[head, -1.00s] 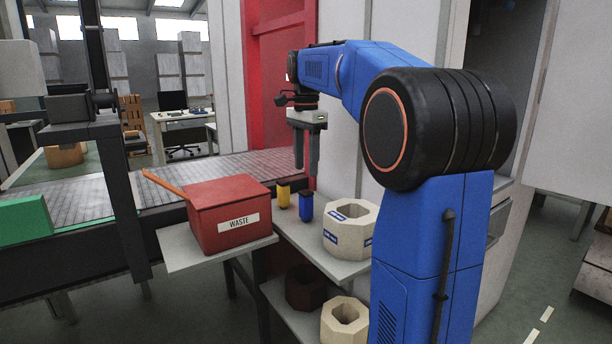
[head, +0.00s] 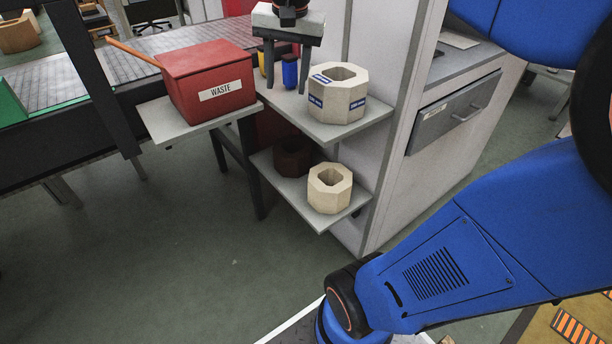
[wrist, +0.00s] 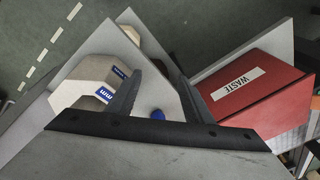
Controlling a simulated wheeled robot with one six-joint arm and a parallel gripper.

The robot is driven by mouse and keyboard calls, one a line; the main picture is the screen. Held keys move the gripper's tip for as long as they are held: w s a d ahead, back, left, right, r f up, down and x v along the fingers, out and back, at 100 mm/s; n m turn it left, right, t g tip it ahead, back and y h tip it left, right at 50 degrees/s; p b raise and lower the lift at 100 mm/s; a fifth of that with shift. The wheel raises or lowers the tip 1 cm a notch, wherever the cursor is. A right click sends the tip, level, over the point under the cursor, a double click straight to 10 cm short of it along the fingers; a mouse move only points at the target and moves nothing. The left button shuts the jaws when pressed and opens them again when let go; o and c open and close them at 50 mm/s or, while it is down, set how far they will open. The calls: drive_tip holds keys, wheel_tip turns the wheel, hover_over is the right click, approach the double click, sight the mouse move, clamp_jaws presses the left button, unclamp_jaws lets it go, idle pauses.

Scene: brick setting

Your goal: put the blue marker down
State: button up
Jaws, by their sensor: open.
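The blue marker (head: 290,72) stands upright on the upper grey shelf (head: 330,132), between the waste box and a pale octagonal holder. My gripper (head: 287,90) is open, pointing down, with one finger on each side of the blue marker in the head view. In the wrist view, the top of the blue marker (wrist: 157,114) shows between the two spread fingers of my gripper (wrist: 152,65), with gaps on both sides. Part of the marker is hidden there by the gripper body.
A red waste box (head: 208,85) stands on a grey ledge to the left. The pale octagonal holder (head: 342,98) is close on the right. A yellow marker (head: 262,62) is partly hidden behind my left finger. A lower shelf holds another pale octagonal block (head: 329,188).

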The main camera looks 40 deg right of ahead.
drive_tip(key=s+a+f+n+t, duration=0.1)
drive_tip(key=s+a+f+n, duration=0.1)
drive_tip(key=s+f+n, duration=0.2)
drive_tip(key=s+a+f+n+t, duration=0.1)
drive_tip(key=s+a+f+n, duration=0.2)
drive_tip(key=s+f, duration=0.8)
drive_tip(key=shift+a+f+n, duration=0.25)
drive_tip(key=shift+f+n, duration=0.1)
drive_tip(key=shift+n, duration=0.55)
drive_tip(key=shift+s, duration=0.1)
